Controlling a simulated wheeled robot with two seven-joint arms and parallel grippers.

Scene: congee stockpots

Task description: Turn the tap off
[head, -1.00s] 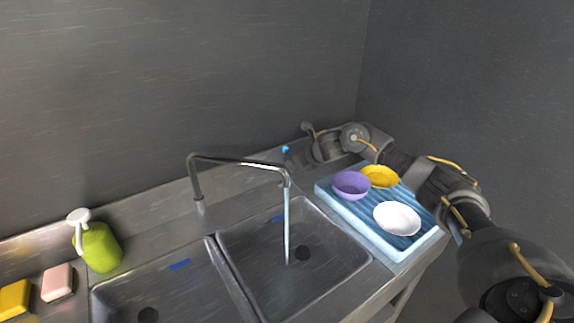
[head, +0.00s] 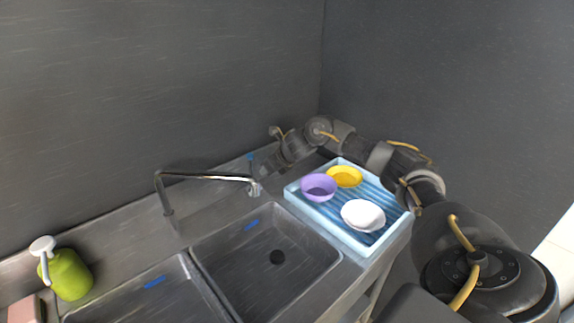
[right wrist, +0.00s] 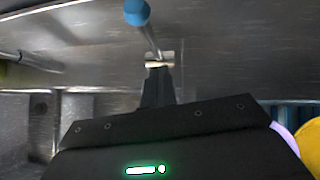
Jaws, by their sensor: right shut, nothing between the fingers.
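The metal tap (head: 205,176) arches over the sink from its base at the left, and no water stream shows below its spout. Its lever has a blue knob (head: 250,156), which also shows large in the right wrist view (right wrist: 137,12). My right gripper (head: 256,188) is shut and empty, close by the lever and spout end. In the right wrist view its fingertips (right wrist: 159,60) are at the lower part of the lever rod; I cannot tell whether they touch. My left gripper is out of view.
A blue dish tray (head: 376,240) right of the sink holds a purple bowl (head: 319,187), a yellow bowl (head: 345,177) and a white bowl (head: 363,215). A green soap bottle (head: 70,276) and pink sponge (head: 24,309) are at the left. The sink basins (head: 276,285) are empty.

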